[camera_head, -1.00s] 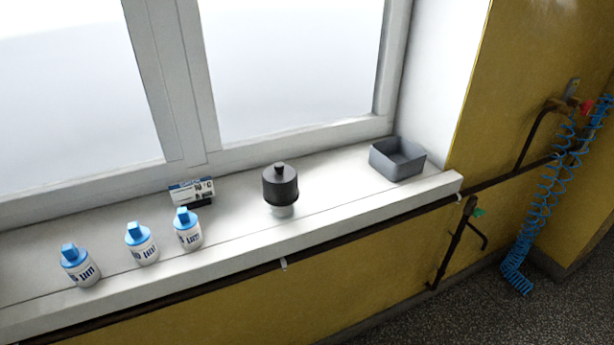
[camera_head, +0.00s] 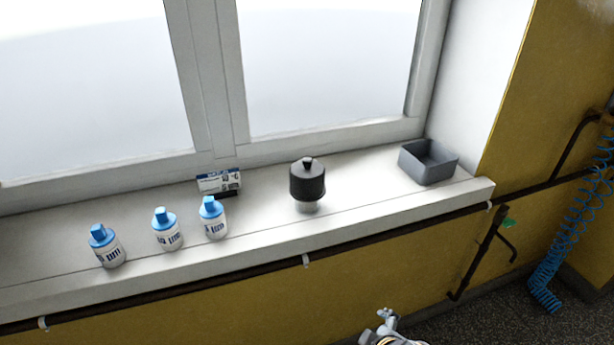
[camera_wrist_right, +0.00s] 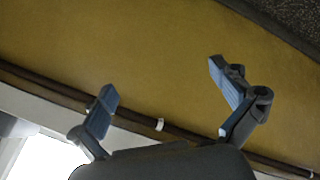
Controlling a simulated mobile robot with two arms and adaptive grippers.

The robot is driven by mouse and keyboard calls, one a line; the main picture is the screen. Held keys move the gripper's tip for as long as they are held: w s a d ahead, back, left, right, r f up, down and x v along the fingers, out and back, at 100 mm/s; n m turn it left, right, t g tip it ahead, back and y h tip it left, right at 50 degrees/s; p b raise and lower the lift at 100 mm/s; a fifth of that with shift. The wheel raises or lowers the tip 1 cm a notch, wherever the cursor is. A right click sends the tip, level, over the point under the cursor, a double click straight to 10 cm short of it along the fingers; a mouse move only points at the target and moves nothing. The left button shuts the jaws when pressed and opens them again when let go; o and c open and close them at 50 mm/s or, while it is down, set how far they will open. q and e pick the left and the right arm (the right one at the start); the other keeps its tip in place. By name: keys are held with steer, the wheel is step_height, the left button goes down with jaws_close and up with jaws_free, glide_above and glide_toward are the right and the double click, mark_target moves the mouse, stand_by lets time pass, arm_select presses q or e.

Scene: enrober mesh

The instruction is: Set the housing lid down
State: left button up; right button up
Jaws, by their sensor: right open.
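The dark housing lid (camera_head: 307,182), with a small knob on top, sits upright on a short pale clear-looking base (camera_head: 305,207) on the white windowsill in the head view. No gripper touches it. My right gripper (camera_wrist_right: 172,105) is open and empty in the right wrist view. Its two blue-padded fingers stand wide apart in front of the yellow wall and dark pipe. The lid does not show in the right wrist view. My left gripper is not in view.
A grey open bin (camera_head: 428,163) stands at the sill's right end. Several blue-capped white bottles, one here (camera_head: 212,218), and a small printed box (camera_head: 218,182) stand left of the lid. A dark pipe (camera_head: 400,225) runs below the sill (camera_head: 375,187). Sill between lid and bin is clear.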

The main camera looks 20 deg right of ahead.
mark_target(298, 164)
steer(key=w+r+n+t+y, duration=0.45)
steer(key=w+r+n, duration=0.65)
steer(key=n, duration=0.5)
steer(key=w+r+n+t+y, duration=0.3)
steer(key=w+r+n+t, duration=0.35)
steer(key=r+n, duration=0.8)
steer(key=shift+n+g, duration=0.8)
steer(key=shift+n, duration=0.15)
steer(key=x, duration=0.2)
steer(key=p+x, duration=0.1)
steer(key=x, duration=0.2)
steer(key=d+f+p+x, duration=0.1)
steer(key=x, duration=0.2)
steer(key=shift+w+f, duration=0.1)
steer(key=shift+w, duration=0.3)
steer(key=shift+f+p+x, duration=0.15)
steer(key=shift+f+x, duration=0.05)
steer(key=shift+x, duration=0.85)
steer(key=shift+f+p+x, duration=0.1)
steer(key=shift+f+x, duration=0.1)
steer(key=shift+x, duration=0.85)
steer(key=shift+f+p+x, duration=0.15)
steer(key=shift+x, duration=0.9)
steer(key=shift+c, duration=0.2)
steer(key=c, duration=1)
steer(key=shift+c, duration=0.8)
